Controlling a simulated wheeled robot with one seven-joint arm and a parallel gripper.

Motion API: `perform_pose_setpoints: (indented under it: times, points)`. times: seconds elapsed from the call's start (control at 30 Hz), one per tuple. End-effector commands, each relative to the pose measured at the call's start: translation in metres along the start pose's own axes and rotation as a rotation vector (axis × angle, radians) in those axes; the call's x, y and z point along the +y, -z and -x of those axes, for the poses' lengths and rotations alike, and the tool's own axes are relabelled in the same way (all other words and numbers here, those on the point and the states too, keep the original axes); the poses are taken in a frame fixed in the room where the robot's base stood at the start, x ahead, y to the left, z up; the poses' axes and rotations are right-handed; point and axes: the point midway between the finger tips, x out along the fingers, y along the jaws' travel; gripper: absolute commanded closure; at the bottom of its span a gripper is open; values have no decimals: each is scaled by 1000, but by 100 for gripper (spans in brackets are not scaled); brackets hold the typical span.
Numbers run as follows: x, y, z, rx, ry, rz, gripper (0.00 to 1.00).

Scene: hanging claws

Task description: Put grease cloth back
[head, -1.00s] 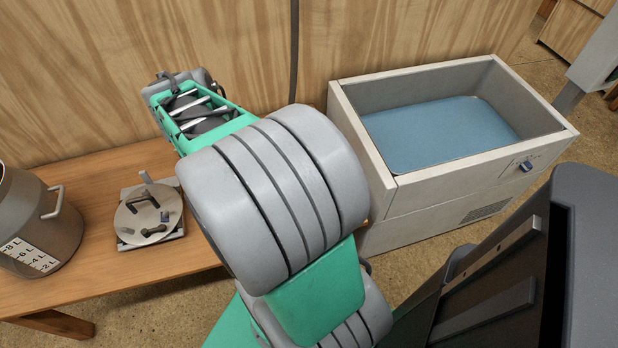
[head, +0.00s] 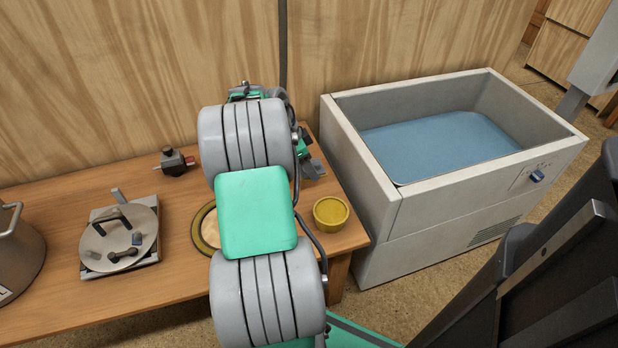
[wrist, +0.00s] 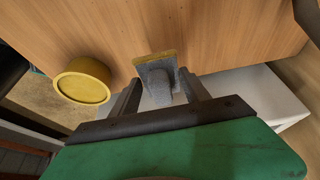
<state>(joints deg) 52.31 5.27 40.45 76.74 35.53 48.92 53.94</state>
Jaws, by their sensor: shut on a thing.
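My gripper (wrist: 160,92) is shut on a small grey piece (wrist: 158,75) with a yellowish edge, which I take to be the grease cloth. It is just above or touching the wooden table (wrist: 215,35); I cannot tell which. In the head view my arm hides most of the gripper, and only a bit of it shows near the table's right end (head: 340,240). A yellow round dish (head: 330,213) stands on the table close to the gripper. It also shows left of the gripper in the wrist view (wrist: 83,82).
A white basin (head: 362,215) with a blue bottom stands right of the table. A yellow-rimmed round thing (head: 203,240) is partly behind my arm. A round metal plate device (head: 120,240), a small dark device (head: 173,161) and a metal pot (head: 18,255) are to the left.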

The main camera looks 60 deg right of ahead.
Motion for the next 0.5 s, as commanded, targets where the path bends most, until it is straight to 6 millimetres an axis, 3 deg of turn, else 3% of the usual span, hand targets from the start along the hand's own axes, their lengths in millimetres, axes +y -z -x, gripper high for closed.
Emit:
perform_pose_setpoints:
  times: [0.2,0.33,0.5]
  points:
    - [-18,-2,-25,1,1,0,78]
    - [-17,-13,-48,0,1,2,78]
    - [-18,-13,-50,0,4,1,78]
